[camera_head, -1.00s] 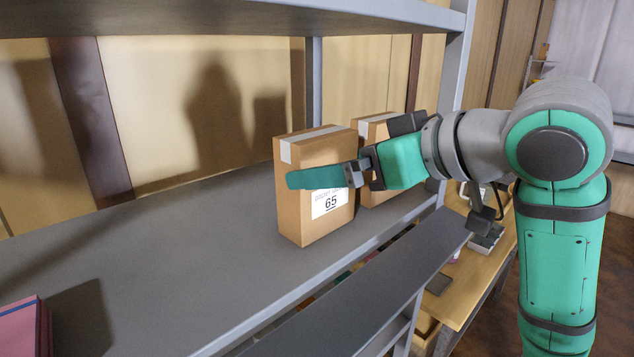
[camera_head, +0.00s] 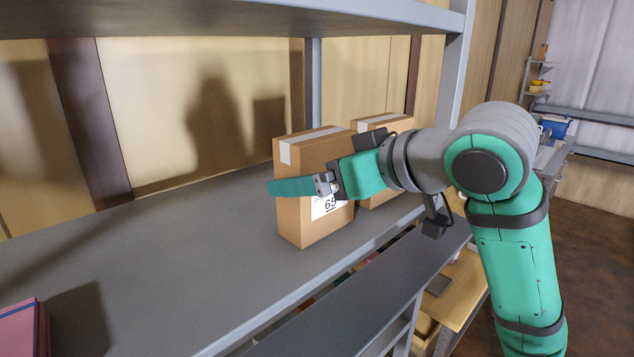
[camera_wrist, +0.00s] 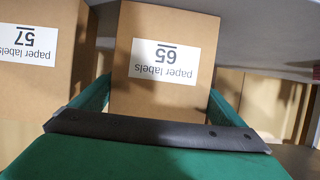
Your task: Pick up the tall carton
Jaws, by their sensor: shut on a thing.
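The tall carton (camera_head: 300,215) is a brown cardboard box with pale tape on top and a white label reading 65. It stands upright on the grey shelf (camera_head: 150,270). My gripper (camera_head: 290,186) reaches across its front from the right in the head view, and one green finger covers part of the label. In the wrist view the carton (camera_wrist: 165,95) sits between the two green fingers of my gripper (camera_wrist: 160,100), one at each side. The gripper is shut on it. The far finger is hidden behind the carton in the head view.
A second carton (camera_head: 372,126) stands close by on the right; its label (camera_wrist: 30,45) reads 57 in the wrist view. A pink box (camera_head: 22,328) lies at the lower left. The shelf above (camera_head: 230,15) limits height.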

